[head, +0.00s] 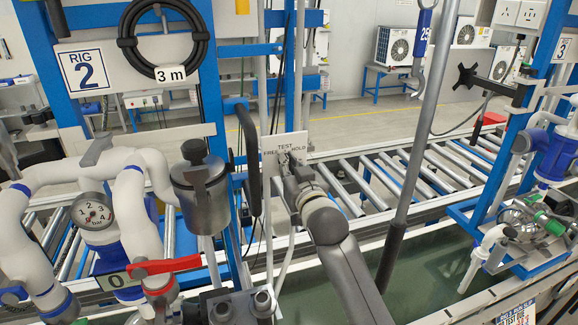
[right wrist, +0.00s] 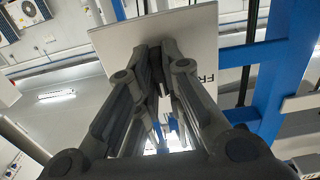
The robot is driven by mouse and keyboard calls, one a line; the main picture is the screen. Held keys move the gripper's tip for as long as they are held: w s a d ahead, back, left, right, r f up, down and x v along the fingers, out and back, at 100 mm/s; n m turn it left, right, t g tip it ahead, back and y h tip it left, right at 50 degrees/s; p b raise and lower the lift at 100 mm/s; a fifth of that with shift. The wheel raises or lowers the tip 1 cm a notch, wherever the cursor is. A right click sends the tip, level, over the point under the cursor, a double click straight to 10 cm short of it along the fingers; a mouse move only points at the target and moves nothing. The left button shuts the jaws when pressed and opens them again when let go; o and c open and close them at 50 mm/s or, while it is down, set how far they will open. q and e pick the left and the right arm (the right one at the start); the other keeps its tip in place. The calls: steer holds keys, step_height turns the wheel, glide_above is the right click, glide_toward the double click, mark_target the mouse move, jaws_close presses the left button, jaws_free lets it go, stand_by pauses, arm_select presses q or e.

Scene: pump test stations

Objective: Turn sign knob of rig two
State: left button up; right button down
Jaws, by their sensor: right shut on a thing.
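The rig two sign (head: 269,144) is a pale plate marked TEST, FREE and HOLD, in the middle of the head view. My right gripper (head: 284,160) is at the front of this plate, its arm coming up from below. Its fingers are shut on the sign knob, which is mostly hidden between them, so I cannot tell which word it points to. My left gripper is not in view.
The RIG 2 label (head: 85,70) hangs on a blue frame at left. White pipes, a gauge (head: 93,213), a red lever (head: 164,264) and a grey canister (head: 200,190) stand left of my arm. A grey pole (head: 417,150) rises close on the right. A roller conveyor (head: 385,175) lies behind.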

steer(key=c, duration=1.5)
jaws_free()
steer(key=shift+c, duration=0.2)
steer(key=shift+s, duration=0.1)
steer(key=v, duration=1.1)
steer(key=shift+s, duration=0.35)
steer(key=shift+d, duration=0.15)
